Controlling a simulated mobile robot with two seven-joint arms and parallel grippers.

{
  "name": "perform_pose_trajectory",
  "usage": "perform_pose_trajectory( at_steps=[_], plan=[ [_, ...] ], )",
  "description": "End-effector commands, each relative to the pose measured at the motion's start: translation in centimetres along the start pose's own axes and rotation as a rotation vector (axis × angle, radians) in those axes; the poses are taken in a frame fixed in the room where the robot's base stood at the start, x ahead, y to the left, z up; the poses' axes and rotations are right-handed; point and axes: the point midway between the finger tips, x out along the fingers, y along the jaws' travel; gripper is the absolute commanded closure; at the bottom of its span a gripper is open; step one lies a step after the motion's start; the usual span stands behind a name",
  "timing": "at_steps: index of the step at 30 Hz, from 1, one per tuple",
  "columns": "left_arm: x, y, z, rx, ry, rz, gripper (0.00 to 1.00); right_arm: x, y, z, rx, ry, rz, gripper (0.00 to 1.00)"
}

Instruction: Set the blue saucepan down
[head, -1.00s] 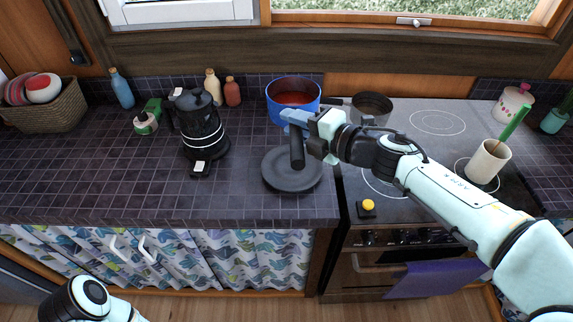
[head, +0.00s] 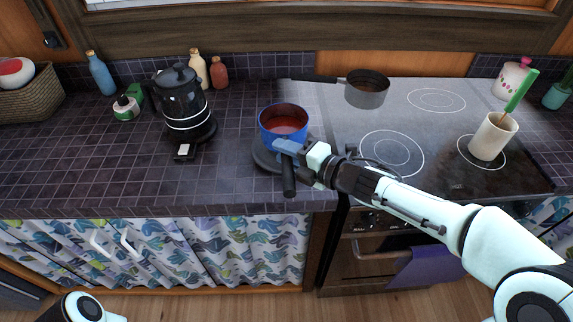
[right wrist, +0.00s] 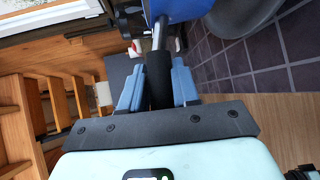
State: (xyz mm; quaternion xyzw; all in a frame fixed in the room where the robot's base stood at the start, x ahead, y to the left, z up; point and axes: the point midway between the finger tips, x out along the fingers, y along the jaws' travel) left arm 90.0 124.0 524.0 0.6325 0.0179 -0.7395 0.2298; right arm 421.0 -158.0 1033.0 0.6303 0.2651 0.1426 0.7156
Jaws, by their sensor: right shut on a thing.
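The blue saucepan (head: 268,131), with red contents, is upright over the dark round plate (head: 262,160) near the counter's front edge. It covers much of the plate; I cannot tell whether it touches it. My right gripper (head: 289,158) is shut on the saucepan's black handle, which points to the front. The right wrist view shows the handle (right wrist: 158,80) between the two blue fingers, with the blue pan wall (right wrist: 180,8) at the top and part of the plate (right wrist: 240,14) beside it. Only a piece of my left arm shows at the lower left; its gripper is out of view.
A black kettle (head: 183,108) stands left of the plate, with bottles (head: 198,70) behind. A grey pan (head: 367,92) is on the stove, its handle reaching left over the counter. A cream utensil cup (head: 492,138) stands right. The counter's left front is clear.

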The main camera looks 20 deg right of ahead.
Motion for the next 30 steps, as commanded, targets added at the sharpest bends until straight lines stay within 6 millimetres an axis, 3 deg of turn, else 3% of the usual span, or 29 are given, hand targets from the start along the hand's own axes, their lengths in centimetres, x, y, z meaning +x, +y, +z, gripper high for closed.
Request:
perform_pose_trajectory(
  at_steps=[6, 13, 14, 16, 26, 30],
  plan=[
    [0.9, -0.2, -0.6, 0.001, 0.017, 0.003, 0.41, 0.6, -2.9, -0.2, -0.001, 0.001, 0.002, 1.00],
    [0.8, -0.1, -0.6, 0.002, 0.018, 0.004, 0.41, 0.6, -3.0, -0.2, -0.001, -0.001, 0.002, 1.00],
    [0.8, -0.1, -0.6, 0.002, 0.018, 0.004, 0.41, 0.6, -3.3, -0.2, 0.003, -0.001, -0.004, 0.66],
    [0.8, -0.1, -0.6, 0.002, 0.018, 0.004, 0.41, 0.6, -3.2, -0.2, 0.003, -0.001, -0.004, 0.44],
    [0.8, -0.1, -0.6, 0.002, 0.017, 0.003, 0.41, 0.4, -3.2, -0.1, 0.001, -0.002, -0.003, 0.44],
    [0.7, -0.1, -0.5, 0.001, 0.015, 0.003, 0.41, -1.1, -3.1, -0.1, 0.000, -0.005, -0.002, 0.44]
  ],
)
